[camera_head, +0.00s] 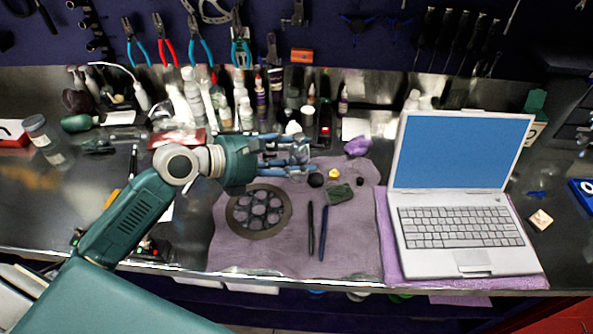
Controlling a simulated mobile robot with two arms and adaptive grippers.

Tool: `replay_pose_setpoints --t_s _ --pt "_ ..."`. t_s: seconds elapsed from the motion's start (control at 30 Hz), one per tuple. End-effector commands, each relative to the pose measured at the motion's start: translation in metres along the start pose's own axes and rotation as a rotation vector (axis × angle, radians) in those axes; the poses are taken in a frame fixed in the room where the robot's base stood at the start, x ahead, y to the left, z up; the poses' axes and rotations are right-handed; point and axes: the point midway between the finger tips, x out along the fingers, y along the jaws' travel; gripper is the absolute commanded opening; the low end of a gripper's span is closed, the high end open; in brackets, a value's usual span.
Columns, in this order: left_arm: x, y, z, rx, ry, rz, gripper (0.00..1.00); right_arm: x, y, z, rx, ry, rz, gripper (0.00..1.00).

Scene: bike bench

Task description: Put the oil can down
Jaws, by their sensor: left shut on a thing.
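My left arm reaches in from the lower left. Its gripper (300,156) is over the back edge of the purple mat (350,245), near the bottles at the back of the bench. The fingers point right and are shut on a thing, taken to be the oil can. It is mostly hidden by the fingers, and its shape is not clear. I cannot tell whether it touches the bench. My right gripper is not in view.
A round part with holes (259,211), two dark pens (323,232), a green block (340,194) and a purple cloth (357,146) lie right of or below the gripper. An open laptop (465,220) stands at right. Bottles (246,112) line the back. The mat's lower right is clear.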

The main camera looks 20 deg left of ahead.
Motion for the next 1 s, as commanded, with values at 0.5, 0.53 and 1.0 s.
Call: replay_pose_setpoints --t_s 0.5,0.53,1.0 --pt "0.018 -0.001 -0.042 0.001 -0.003 0.000 0.02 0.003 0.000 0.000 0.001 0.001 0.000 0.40" --pt "0.018 -0.001 -0.042 0.001 -0.003 0.000 0.02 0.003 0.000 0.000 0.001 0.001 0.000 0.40" --pt "0.019 -0.001 -0.046 -0.001 0.000 -0.001 0.66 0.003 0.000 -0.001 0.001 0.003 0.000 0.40"
